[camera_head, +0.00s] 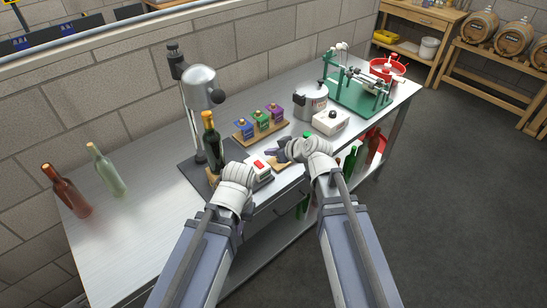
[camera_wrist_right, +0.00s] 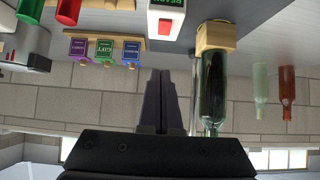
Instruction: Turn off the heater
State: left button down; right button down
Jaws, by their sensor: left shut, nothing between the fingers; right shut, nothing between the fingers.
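A white box (camera_head: 262,168) with a red switch sits at the front of a dark base plate; in the right wrist view this box (camera_wrist_right: 166,20) shows its red switch and a green READY label. Behind it a stand with a grey domed head (camera_head: 200,88) rises over a dark green bottle (camera_head: 211,142). I cannot tell for sure which part is the heater. My right gripper (camera_head: 272,151) is shut and empty just right of the box, apart from it in the wrist view (camera_wrist_right: 161,75). My left gripper (camera_head: 234,180) is left of the box, its fingers mostly hidden by the hand.
Three coloured small boxes stand on a wooden rack (camera_head: 262,128). A metal pot (camera_head: 310,102), a white box with a black knob (camera_head: 331,121) and a green machine (camera_head: 360,92) are to the right.

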aim_at(256, 160)
jog(key=b+x, duration=0.3)
jog(key=x, duration=0.3)
jog(key=shift+w+f, duration=0.1)
jog(key=shift+f, duration=0.2)
jog(key=shift+a+f+b, duration=0.1)
jog(key=shift+f+b, duration=0.8)
jog(key=shift+b, duration=0.15)
jog(key=shift+w+a+f+b, duration=0.1)
jog(key=shift+w+f+b, duration=0.05)
jog(key=shift+f+b, duration=0.7)
jog(key=shift+w+a+f, duration=0.15)
jog(key=shift+w+f, duration=0.1)
jog(key=shift+f, duration=0.05)
jog(key=shift+s, duration=0.2)
jog(key=shift+w+a+r, duration=0.3)
jog(key=shift+w+a, duration=0.1)
jog(key=shift+w, duration=0.25)
